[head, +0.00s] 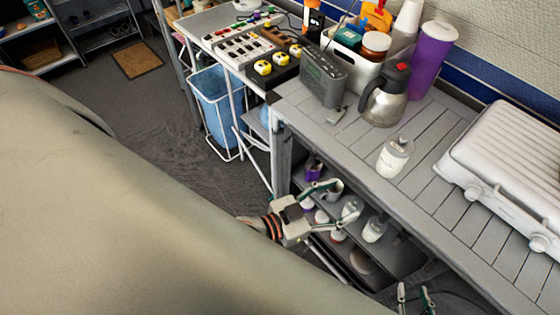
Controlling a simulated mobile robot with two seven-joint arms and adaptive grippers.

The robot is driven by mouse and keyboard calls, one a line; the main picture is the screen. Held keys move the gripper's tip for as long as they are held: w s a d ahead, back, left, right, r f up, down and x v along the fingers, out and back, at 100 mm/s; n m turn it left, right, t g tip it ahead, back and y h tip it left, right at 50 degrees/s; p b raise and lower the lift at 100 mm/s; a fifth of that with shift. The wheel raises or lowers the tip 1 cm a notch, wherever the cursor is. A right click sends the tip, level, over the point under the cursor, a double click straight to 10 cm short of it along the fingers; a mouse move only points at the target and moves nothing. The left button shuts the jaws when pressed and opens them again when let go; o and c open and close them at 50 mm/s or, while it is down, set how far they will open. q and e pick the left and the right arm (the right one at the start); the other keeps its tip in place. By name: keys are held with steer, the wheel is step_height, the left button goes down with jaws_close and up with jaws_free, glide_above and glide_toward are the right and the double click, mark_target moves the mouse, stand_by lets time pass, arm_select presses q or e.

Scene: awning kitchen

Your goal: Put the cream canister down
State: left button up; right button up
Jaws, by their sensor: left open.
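A cream-white canister (395,157) with a grey top stands upright on the slatted grey table, apart from both grippers. It carries a small dark label. My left gripper (345,203) is open in front of the table's side, by the lower shelf. It is below and to the left of the canister. Small pots and bottles show behind its fingers; I cannot tell whether it touches any. My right gripper (414,298) shows only its fingertips at the bottom edge, spread apart with nothing visible between them.
A steel jug (385,97), a grey radio (323,79) and a purple cup (432,58) stand behind the canister. A white grill-like appliance (510,155) fills the table's right. Bare slats (345,140) lie left of the canister. A blue bin (215,105) stands beyond the table.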

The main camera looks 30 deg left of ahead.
arm_select(q)
steer(key=s+a+f+n+g+y, duration=0.2)
steer(key=s+a+f+y, duration=0.3)
steer(key=a+f, duration=0.7)
steer(key=shift+s+a+f+g+y, duration=0.35)
steer(key=shift+s+f+g, duration=0.3)
steer(key=shift+s, duration=0.45)
steer(key=shift+d, duration=0.1)
